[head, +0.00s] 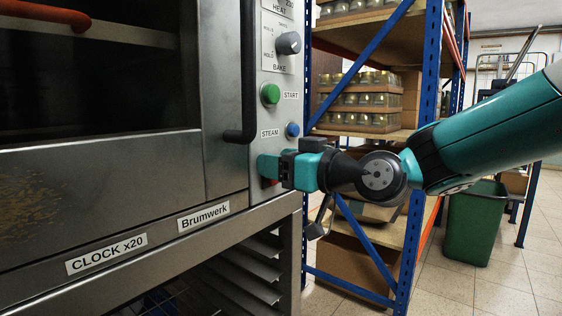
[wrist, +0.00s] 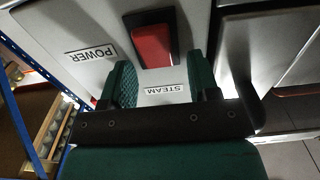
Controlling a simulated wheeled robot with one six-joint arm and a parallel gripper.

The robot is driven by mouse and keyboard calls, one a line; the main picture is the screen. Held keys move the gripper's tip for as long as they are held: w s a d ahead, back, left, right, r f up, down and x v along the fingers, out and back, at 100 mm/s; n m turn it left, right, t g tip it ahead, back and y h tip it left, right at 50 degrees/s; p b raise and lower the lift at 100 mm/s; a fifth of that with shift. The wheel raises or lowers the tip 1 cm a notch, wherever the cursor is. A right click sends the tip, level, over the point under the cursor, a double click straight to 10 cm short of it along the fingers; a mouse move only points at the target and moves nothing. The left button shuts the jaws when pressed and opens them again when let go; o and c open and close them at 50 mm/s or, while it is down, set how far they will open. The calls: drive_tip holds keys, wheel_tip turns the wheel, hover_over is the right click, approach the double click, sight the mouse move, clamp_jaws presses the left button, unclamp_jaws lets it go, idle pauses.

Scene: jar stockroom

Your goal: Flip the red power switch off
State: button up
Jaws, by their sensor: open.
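The red power switch (wrist: 152,45) is a rocker in a black frame on the oven's pale control panel (wrist: 65,22). In the wrist view it sits just beyond and between the two teal fingertips. In the head view only a sliver of red shows below the fingers, and the rest is hidden. My gripper (head: 268,168) is open and empty, close in front of the panel below the blue STEAM button (head: 293,129); its fingers also show in the wrist view (wrist: 160,68). I cannot tell whether they touch the panel or which side of the rocker is pressed in.
The green START button (head: 270,94) and a grey knob (head: 288,43) are higher on the panel. The oven's black door handle (head: 243,80) juts out just left. A blue-framed shelf (head: 430,75) with jars stands behind, and a green bin (head: 474,225) is at right.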

drive_tip(key=shift+c, duration=0.4)
drive_tip(key=c, duration=0.8)
drive_tip(key=t+y+b, duration=0.1)
drive_tip(key=b, duration=0.3)
drive_tip(key=f+t+y+b, duration=0.1)
drive_tip(key=b, duration=0.4)
drive_tip(key=y+b, duration=0.1)
drive_tip(key=b, duration=0.4)
drive_tip(key=shift+s+d+f+t, duration=0.15)
drive_tip(key=shift+s+d+t, duration=0.1)
drive_tip(key=shift+t, duration=0.15)
drive_tip(key=shift+c, duration=0.2)
drive_tip(key=shift+y, duration=0.3)
drive_tip(key=o, duration=0.9)
drive_tip(key=shift+r, duration=0.2)
